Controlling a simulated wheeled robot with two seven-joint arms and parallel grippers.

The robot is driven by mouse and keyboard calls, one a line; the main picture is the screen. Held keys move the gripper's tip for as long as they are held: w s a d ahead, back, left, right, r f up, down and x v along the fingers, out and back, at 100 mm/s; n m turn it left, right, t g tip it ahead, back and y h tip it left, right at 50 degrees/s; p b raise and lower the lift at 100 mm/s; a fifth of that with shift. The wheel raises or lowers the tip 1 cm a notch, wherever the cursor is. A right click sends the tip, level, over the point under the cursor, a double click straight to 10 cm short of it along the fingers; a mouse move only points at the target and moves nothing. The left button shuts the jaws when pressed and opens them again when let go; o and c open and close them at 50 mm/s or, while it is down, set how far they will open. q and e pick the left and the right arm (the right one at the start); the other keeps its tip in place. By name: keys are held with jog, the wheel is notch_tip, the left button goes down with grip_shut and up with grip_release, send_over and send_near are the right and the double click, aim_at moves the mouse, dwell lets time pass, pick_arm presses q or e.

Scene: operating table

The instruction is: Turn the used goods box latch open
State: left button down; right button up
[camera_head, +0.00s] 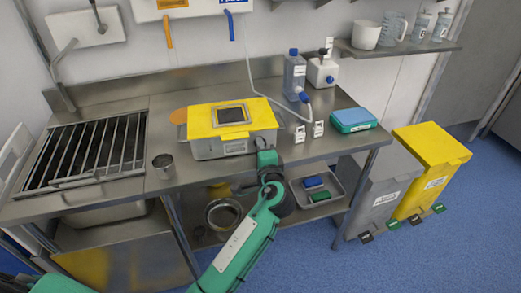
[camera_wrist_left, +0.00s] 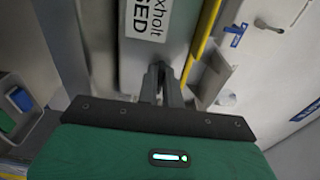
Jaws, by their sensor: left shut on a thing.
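The used goods box (camera_head: 222,148) is a grey metal box with a yellow lid (camera_head: 202,122), standing on the steel table. The lid is down. In the left wrist view the box front (camera_wrist_left: 128,75) shows a white label (camera_wrist_left: 145,18) ending in "USED", and the yellow lid edge (camera_wrist_left: 202,40) runs along its right. My left gripper (camera_head: 266,150) is at the box's right front. In the left wrist view its fingers (camera_wrist_left: 163,72) are close together against the box front, shut on the latch, which they mostly hide. My right gripper is in neither view.
A metal cup (camera_head: 163,166) stands left of the box, beside a barred sink (camera_head: 82,155). Bottles (camera_head: 294,75) and a blue-lidded green box (camera_head: 352,121) stand to the right. A tray (camera_head: 318,190) lies on the lower shelf. Grey and yellow bins (camera_head: 428,170) stand at right.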

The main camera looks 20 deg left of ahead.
pick_arm(q)
jog(key=shift+f, duration=0.1)
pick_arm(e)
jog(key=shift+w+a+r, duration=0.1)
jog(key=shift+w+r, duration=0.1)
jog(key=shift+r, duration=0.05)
pick_arm(q)
jog(key=c, duration=1.6)
grip_release()
jog(key=shift+o, duration=0.2)
